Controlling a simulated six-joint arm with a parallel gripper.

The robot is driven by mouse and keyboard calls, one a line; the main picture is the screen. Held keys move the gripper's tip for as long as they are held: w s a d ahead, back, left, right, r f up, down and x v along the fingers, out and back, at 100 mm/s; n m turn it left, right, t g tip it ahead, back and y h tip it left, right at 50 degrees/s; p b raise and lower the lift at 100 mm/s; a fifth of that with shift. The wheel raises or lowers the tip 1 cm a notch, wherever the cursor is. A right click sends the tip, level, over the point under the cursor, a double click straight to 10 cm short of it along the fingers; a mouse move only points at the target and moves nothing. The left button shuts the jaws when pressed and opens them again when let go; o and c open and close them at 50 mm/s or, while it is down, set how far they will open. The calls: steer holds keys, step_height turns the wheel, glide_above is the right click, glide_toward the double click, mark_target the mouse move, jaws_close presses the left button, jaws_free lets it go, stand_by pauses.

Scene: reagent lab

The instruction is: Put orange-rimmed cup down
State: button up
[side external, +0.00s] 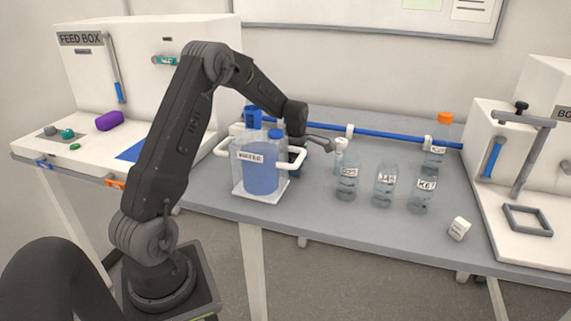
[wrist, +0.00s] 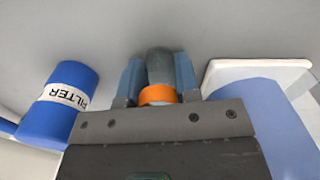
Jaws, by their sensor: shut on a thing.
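In the wrist view the orange-rimmed cup (wrist: 159,72) has a dark grey-green body and an orange band at the end nearest my gripper. My gripper (wrist: 158,82) is shut on it, one blue-grey finger on each side. I cannot pick out the cup surely in that view. Whether its far end touches the bench cannot be told.
The blue jug (side external: 262,176) with white handles stands close by; its white base (wrist: 262,68) shows right in the wrist view. A blue filter cylinder (wrist: 68,100) is at left there. Labelled bottles (side external: 384,184) stand to the right.

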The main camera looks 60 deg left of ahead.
steer(key=shift+w+d, duration=0.75)
steer(key=shift+d, duration=0.1)
steer(key=o, duration=1)
steer(key=shift+r, duration=0.15)
step_height(320, 180, up, 14)
steer(key=shift+f, duration=0.2)
